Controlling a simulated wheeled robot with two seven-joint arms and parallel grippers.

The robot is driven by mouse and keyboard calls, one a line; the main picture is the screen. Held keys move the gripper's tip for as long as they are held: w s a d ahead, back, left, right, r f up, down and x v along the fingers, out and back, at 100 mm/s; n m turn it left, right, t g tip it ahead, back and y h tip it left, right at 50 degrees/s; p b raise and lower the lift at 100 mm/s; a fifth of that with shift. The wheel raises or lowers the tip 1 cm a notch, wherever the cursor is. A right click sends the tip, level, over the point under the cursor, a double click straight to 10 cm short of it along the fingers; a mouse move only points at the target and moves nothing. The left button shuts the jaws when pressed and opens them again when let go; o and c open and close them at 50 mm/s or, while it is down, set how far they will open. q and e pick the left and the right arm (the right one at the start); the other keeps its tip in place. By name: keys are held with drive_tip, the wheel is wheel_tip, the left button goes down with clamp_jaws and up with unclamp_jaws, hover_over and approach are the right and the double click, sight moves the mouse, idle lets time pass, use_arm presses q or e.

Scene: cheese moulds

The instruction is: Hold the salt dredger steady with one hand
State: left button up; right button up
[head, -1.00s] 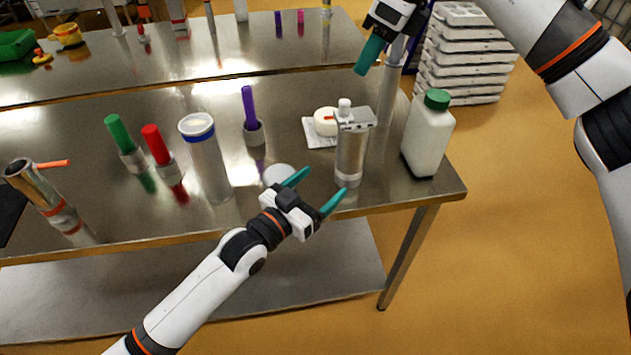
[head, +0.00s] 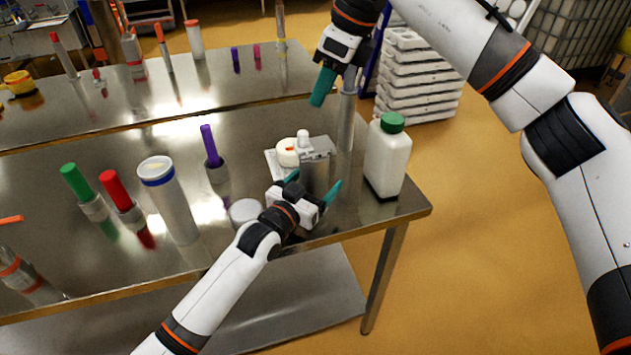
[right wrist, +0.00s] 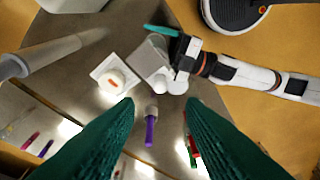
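The salt dredger, which I take to be the metal can (head: 316,172) with a boxy top, stands upright near the right end of the steel table. It also shows in the right wrist view (right wrist: 148,62). My left gripper (head: 312,186) is low at the can's front, its teal fingers apart, one on each side. The gripper hides the can's lower part, and I cannot tell whether the fingers touch it. My right gripper (head: 322,92) is raised behind the can; the right wrist view shows its fingers (right wrist: 159,104) open with nothing held.
A white bottle with a green cap (head: 388,158) stands close right of the can. The table's front edge is near.

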use_arm(q)
drive_tip(key=shift+c, duration=0.6)
drive_tip(key=c, duration=1.2)
use_arm(e)
drive_tip(key=shift+o, duration=0.2)
